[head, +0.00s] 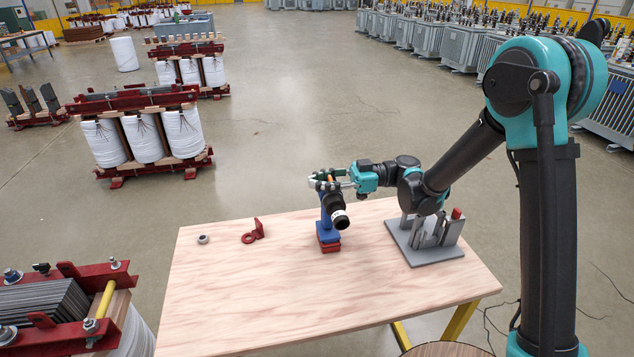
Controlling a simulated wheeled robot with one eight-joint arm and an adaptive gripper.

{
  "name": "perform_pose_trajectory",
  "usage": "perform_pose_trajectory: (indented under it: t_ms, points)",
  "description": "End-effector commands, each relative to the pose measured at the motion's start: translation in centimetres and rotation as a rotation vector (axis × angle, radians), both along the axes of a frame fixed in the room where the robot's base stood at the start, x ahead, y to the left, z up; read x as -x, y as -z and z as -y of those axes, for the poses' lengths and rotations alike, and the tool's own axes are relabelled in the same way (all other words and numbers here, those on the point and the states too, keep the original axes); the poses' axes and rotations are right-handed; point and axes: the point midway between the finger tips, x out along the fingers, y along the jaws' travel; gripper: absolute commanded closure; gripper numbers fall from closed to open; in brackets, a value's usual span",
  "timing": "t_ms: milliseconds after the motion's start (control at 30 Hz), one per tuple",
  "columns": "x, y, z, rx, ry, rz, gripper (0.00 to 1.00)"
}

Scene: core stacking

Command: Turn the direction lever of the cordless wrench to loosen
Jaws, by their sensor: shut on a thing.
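The cordless wrench (328,227) stands upright on the wooden table, with a blue body, a red battery foot and a black nose with a pale ring pointing toward the camera. My gripper (323,180) reaches in from the right at the top of the wrench. Its fingers are shut on a part at the back of the wrench's head. The direction lever is too small and too hidden by the fingers to make out, so its setting does not show.
The wooden table (230,300) has free room at its front and left. A red bracket with a ring (253,233) and a small grey ring (203,239) lie left of the wrench. A grey tool holder (430,240) stands to the right. A transformer core (60,305) is at the lower left.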

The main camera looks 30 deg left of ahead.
Motion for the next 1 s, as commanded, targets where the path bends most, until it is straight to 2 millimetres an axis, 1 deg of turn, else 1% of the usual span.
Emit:
perform_pose_trajectory:
  t_ms: [167,700,1000]
  points:
    - [-0.2,0.0,-0.1,-0.001,0.096,-0.001,1.00]
    - [-1.5,0.0,-0.7,-0.007,0.507,-0.006,1.00]
    - [-2.0,0.0,-0.7,-0.009,0.638,-0.008,1.00]
